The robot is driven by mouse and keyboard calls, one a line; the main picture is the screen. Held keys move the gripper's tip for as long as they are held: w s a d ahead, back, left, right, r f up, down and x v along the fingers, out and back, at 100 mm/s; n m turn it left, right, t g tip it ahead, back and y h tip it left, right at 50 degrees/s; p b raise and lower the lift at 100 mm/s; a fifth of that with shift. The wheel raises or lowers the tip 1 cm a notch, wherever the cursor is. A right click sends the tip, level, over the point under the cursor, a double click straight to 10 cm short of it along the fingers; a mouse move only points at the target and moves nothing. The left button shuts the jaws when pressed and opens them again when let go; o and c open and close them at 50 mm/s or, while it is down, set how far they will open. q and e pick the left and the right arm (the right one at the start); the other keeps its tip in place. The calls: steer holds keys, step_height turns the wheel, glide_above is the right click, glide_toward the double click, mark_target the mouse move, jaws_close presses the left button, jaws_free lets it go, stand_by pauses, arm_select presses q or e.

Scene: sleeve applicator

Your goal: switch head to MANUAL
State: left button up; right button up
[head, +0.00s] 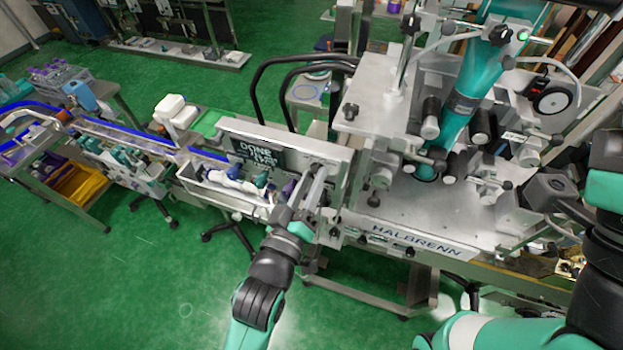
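The sleeve applicator head (462,105) stands at the right, a grey metal machine with a teal tube through it. A control panel (228,139) with a dark screen (262,150) faces up on its left side; the screen's lettering looks upside down from here. My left gripper (312,172) is over the panel's right end, its two fingers apart. The fingers cover that part of the panel, and I cannot make out a mode switch or whether they touch one. My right gripper (545,190) is at the machine's right side, its fingers not clear.
A white tray (222,197) with small purple, teal and white items hangs below the panel. A conveyor (130,135) runs off to the left, with a yellow bin (80,185) below. The machine's front plate reads HALBRENN. The green floor in front is clear.

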arm_select(q)
steer(key=o, duration=0.3)
steer(key=b+v, duration=0.1)
steer(key=v, duration=1)
steer(key=shift+s, duration=0.35)
steer(key=shift+a, duration=0.1)
